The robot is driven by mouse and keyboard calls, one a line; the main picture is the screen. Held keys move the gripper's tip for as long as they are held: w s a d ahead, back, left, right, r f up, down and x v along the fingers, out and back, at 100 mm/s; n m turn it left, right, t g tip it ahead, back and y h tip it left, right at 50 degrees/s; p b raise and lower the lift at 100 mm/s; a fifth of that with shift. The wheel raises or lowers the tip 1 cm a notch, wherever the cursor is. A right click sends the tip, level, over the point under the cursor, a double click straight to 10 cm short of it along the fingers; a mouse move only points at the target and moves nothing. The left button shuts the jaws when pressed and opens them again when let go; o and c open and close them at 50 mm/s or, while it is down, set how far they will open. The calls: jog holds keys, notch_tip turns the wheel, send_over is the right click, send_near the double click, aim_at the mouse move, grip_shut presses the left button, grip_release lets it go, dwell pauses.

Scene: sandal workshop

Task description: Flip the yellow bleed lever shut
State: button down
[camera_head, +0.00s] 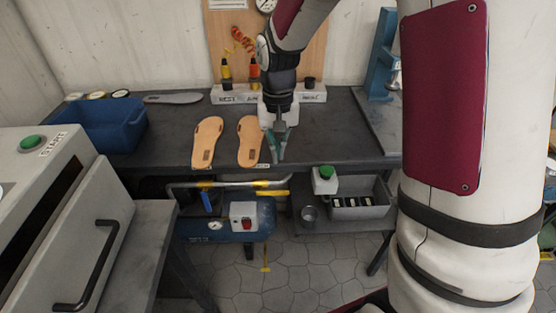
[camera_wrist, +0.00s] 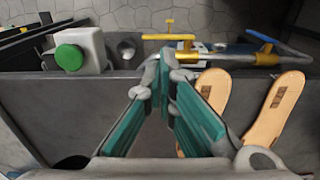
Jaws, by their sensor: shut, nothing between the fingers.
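A yellow lever (camera_head: 272,193) lies roughly level, along the pipe on the blue compressor below the bench's front edge. The lever also shows in the wrist view (camera_wrist: 168,37) as a yellow bar just beyond my fingertips. My gripper (camera_head: 276,158) is over the bench's front edge, right of the sandal soles, and points down. In the wrist view my gripper (camera_wrist: 165,62) has its teal fingers together at the tips with nothing between them. The lever appears apart from the fingertips. A smaller yellow T-shaped piece (camera_head: 265,269) hangs below the tank.
The grey pipe (camera_head: 228,185) carries a blue handle (camera_head: 207,201). The compressor (camera_head: 190,228) stands under the bench. Two tan soles (camera_head: 207,142) lie on top.

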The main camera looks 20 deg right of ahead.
aim_at(284, 191)
notch_tip(284, 191, down, 12)
jog(key=shift+f, duration=0.2)
jog(key=shift+s+d+f+y, duration=0.1)
jog(key=shift+d+f+y, duration=0.2)
jog(key=shift+y, duration=0.5)
dwell(0.6)
jog(key=shift+s+d+f+t+y+p, duration=0.1)
jog(key=shift+d+f+t+y+p, duration=0.05)
jog(key=shift+f+t+y+p, duration=0.45)
jog(key=shift+d+f, duration=0.2)
jog(key=shift+f, duration=0.9)
jog(key=d+r, duration=0.2)
jog(key=r, duration=0.1)
jog(key=s+d+r+p, duration=0.1)
jog(key=d+r, duration=0.2)
jog(key=r, duration=0.1)
jog(key=s+d+r+p, duration=0.1)
jog(key=d+r, duration=0.1)
jog(key=r, duration=0.2)
jog(key=shift+s+d+r, duration=0.2)
jog(key=shift+s+d, duration=0.05)
jog(key=shift+d, duration=0.15)
jog(key=shift+a, duration=0.1)
